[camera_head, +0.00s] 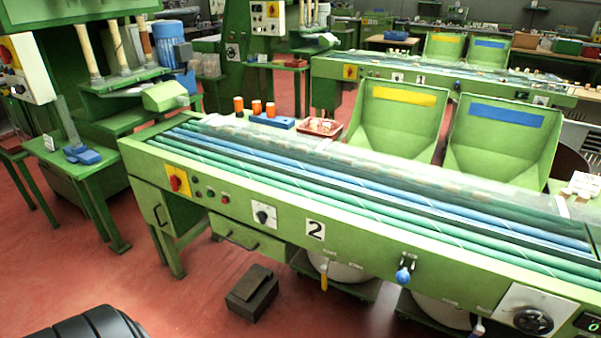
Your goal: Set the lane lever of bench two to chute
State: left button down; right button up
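Bench two (272,232) is the long green machine across the front, marked by a white plate with a black 2 (316,230). Several levers hang along its front lower edge. One has a yellow handle (324,278) pointing down, below and right of the 2. One has a blue knob (403,275), further right. Another, partly cut off, has a pale handle (478,328) at the bottom edge. Small white labels beside them are too small to read, so I cannot tell which is the lane lever or its setting. Neither gripper is in view.
Bench two's front also has a red-and-yellow switch (177,181), a black selector (264,215) and a large dial (533,320). A dark step block (252,293) stands on the red floor before it. Pale round tubs (338,268) sit underneath. Floor (180,305) at left front is clear.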

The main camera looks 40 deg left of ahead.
aim_at(403, 277)
jog(key=j+u, duration=0.85)
jog(key=z, duration=2.05)
